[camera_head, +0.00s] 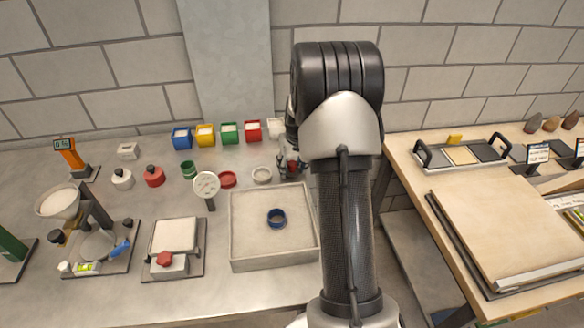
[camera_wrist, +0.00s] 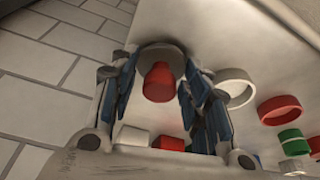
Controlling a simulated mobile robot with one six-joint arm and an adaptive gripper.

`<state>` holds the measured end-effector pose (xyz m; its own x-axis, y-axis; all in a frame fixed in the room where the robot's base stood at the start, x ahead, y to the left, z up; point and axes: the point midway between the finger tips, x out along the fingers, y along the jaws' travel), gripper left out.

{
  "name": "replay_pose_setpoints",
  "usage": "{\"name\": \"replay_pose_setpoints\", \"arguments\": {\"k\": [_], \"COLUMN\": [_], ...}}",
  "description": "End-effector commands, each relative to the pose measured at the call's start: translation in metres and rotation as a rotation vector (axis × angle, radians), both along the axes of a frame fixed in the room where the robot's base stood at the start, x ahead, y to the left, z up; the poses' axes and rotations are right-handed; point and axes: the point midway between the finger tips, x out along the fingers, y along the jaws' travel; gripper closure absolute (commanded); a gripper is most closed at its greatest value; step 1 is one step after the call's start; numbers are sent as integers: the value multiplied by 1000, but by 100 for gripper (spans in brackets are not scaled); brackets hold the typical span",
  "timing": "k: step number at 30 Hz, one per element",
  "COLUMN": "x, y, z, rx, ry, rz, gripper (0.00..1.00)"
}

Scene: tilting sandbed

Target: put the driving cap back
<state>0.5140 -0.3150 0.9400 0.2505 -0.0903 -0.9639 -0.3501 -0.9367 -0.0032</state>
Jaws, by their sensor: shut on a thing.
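My gripper (camera_wrist: 160,88) is shut on a piece with a red knob and a grey round base, seemingly the driving cap (camera_wrist: 158,82). In the wrist view the red knob lies between the two blue-and-dark fingers, with the grey disc beyond it. In the head view my gripper (camera_head: 290,165) is partly hidden by my arm, at the back right of the bench, right of a white ring (camera_head: 262,175). I cannot tell whether the cap touches the bench.
A red ring (camera_head: 228,179), a green ring (camera_head: 188,170) and a dial gauge (camera_head: 206,185) stand left of the white ring. Several coloured bins (camera_head: 229,133) line the back wall. A wooden table (camera_head: 500,215) stands to the right, across a gap.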

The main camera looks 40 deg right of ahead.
Motion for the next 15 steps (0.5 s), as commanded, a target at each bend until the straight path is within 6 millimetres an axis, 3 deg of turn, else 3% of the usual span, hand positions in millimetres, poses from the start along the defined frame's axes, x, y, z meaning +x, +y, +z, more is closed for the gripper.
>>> {"name": "replay_pose_setpoints", "arguments": {"k": [8,9,15], "x": [0,0,0], "y": [0,0,0], "z": [-2,-2,-1], "rx": [0,0,0], "ry": [-1,-1,-1], "rz": [0,0,0], "gripper": [78,56,42]}}
